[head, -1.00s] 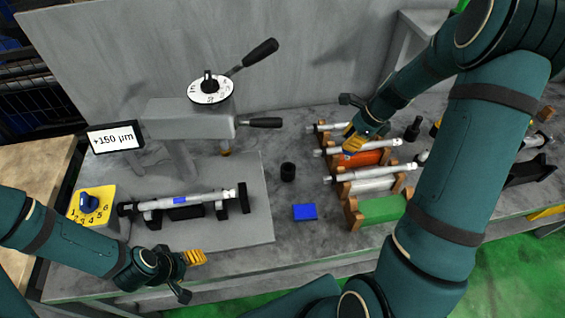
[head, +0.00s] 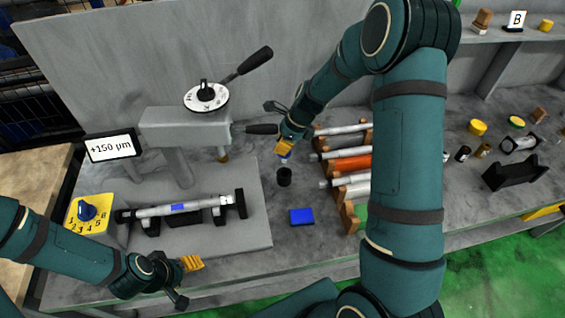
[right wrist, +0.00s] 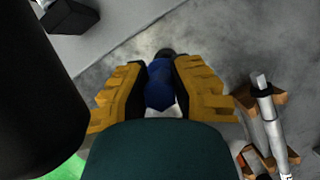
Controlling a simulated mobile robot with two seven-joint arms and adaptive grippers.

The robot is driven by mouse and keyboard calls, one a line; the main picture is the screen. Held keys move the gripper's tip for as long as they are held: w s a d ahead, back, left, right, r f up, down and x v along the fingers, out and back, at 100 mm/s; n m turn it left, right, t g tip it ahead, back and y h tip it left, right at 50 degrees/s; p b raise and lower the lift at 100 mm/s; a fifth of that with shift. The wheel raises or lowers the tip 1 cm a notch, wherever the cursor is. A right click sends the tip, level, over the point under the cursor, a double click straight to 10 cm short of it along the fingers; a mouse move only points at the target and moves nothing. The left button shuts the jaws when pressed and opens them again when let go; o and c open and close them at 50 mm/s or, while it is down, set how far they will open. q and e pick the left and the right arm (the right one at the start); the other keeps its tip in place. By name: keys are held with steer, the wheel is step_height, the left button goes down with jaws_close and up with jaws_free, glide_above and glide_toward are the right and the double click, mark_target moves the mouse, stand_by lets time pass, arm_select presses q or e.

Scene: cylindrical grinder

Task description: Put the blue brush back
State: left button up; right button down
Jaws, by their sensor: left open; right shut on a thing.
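The blue brush (right wrist: 160,90) is between the yellow fingers of my right gripper (right wrist: 161,84), which is shut on it. In the head view my right gripper (head: 284,147) is above the small black cup (head: 284,177), with a bit of the blue brush (head: 286,158) showing below its fingers. The brush appears to be above the cup; whether its tip has entered cannot be told. In the right wrist view a dark round shape, likely the cup, shows just beyond the brush. My left gripper (head: 186,281) is open and empty near the bench's front edge.
A blue block (head: 302,217) lies in front of the cup. The grinder with a shaft (head: 177,209) is at left, its black lever (head: 262,129) near my right gripper. Racks with shafts (head: 345,163) stand close at right. Bare bench surrounds the cup's front.

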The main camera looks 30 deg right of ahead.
arm_select(q)
steer(key=shift+f+b, duration=0.45)
steer(key=shift+f, duration=0.2)
arm_select(e)
step_height(320, 180, down, 9)
steer(key=shift+w+f, duration=0.1)
arm_select(q)
steer(key=shift+w+d+f+b, duration=0.1)
steer(key=shift+f+b, duration=0.3)
arm_select(e)
steer(key=shift+f, duration=0.5)
steer(key=c, duration=1)
jaws_free()
steer(key=shift+r, duration=0.1)
arm_select(q)
steer(key=shift+r, duration=0.1)
steer(key=shift+r+p, duration=0.25)
steer(key=shift+p, duration=0.1)
arm_select(e)
steer(key=shift+r, duration=0.35)
arm_select(q)
steer(key=shift+r+p, duration=0.65)
steer(key=shift+r, duration=0.1)
arm_select(e)
steer(key=v, duration=1.2)
steer(key=shift+a+r, duration=0.1)
steer(key=shift+r, duration=0.05)
